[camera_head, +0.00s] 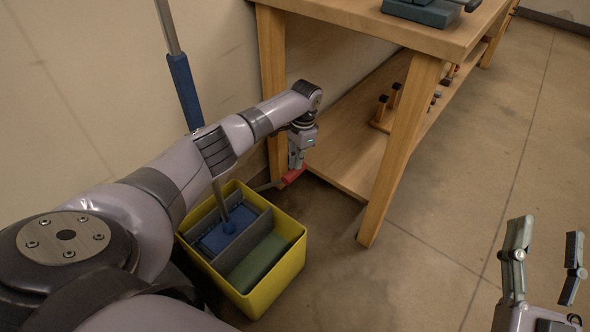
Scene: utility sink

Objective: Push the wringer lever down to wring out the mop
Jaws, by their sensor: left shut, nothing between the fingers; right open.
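The yellow mop bucket (277,296) stands on the floor, with a grey divider inside. The mop (183,88) stands tilted in it, its pole with a blue sleeve rising past the top of the view. Its blue head (215,238) sits in the back compartment. The wringer lever's red handle (291,177) sticks out beyond the bucket's back right corner on a thin bar. My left gripper (296,165) points down, shut and empty, just above the red handle; I cannot tell whether it touches. My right gripper (546,238) is open and empty at the lower right, far from the bucket.
A wooden workbench (400,190) stands right behind the lever, its legs and lower shelf close to my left gripper. Tools lie on the shelf, and a blue-grey device (422,10) is on top. A wall is at left. The floor at right is clear.

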